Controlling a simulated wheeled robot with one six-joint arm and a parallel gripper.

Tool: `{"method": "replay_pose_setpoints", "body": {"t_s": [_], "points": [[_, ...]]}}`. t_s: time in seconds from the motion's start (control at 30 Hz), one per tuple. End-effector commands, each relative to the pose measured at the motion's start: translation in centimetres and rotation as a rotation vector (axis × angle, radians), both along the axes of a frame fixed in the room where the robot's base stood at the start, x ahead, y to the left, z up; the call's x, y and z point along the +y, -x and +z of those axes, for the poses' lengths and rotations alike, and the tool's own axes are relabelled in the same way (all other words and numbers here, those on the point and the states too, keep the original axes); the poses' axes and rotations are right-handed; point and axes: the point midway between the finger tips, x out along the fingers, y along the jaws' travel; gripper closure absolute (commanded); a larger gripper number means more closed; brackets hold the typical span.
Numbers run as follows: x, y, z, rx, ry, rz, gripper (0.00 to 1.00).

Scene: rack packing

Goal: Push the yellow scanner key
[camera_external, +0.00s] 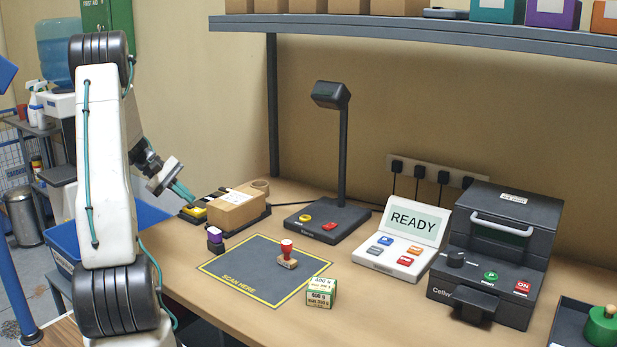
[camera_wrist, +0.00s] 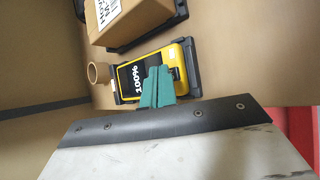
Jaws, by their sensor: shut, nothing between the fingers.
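A round yellow key (camera_external: 305,217) sits on the black base of the overhead scanner stand (camera_external: 344,150), with a red key (camera_external: 330,226) to its right. My gripper (camera_external: 184,193) is shut and empty at the left, well away from these keys. It hangs above the left end of the bench, beside a carton. In the wrist view its teal fingertips (camera_wrist: 157,85) overlap the yellow handheld device (camera_wrist: 155,65), whose screen reads 100%; I cannot tell whether they touch it. The scanner stand's keys are outside the wrist view.
A cardboard carton (camera_external: 236,208) on a black tray lies between my gripper and the scanner stand. A dark scan mat (camera_external: 240,272) bears a red-handled stamp (camera_external: 287,254). A READY panel (camera_external: 404,240) and a printer (camera_external: 495,255) stand right. A shelf (camera_external: 430,30) spans above.

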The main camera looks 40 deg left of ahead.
Motion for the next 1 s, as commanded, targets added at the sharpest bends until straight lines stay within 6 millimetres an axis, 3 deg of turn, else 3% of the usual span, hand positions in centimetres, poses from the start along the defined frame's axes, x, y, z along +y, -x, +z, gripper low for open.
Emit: {"method": "replay_pose_setpoints", "body": {"t_s": [0.47,1.0], "points": [[0.0,0.0,0.8,-0.001,-0.001,0.0,1.0],[0.0,0.0,6.0,-0.001,-0.001,0.0,1.0]]}}
